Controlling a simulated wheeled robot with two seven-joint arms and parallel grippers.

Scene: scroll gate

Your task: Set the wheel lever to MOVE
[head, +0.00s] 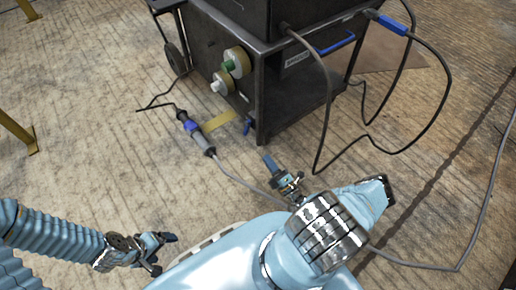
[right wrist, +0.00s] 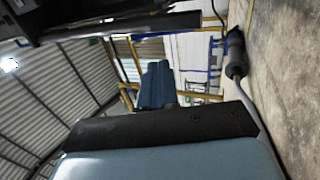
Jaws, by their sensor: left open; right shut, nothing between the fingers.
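A black wheeled cart (head: 268,125) stands at the top of the head view. A small blue lever (head: 247,126) sits low at its front corner, beside a yellow strip on the floor; its setting and any MOVE marking cannot be read. My right gripper (head: 270,162) is shut and empty, just below and right of this lever, apart from it in the picture. The right wrist view shows its blue fingers (right wrist: 156,84) with nothing held. My left gripper (head: 164,241) is open and empty over the floor at the lower left, far from the cart.
A grey and blue cable connector (head: 196,132) lies on the floor left of the lever, its cable running toward my right arm. Black cables (head: 323,120) loop down at the cart's right. A blue handle (head: 337,45) is higher up.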

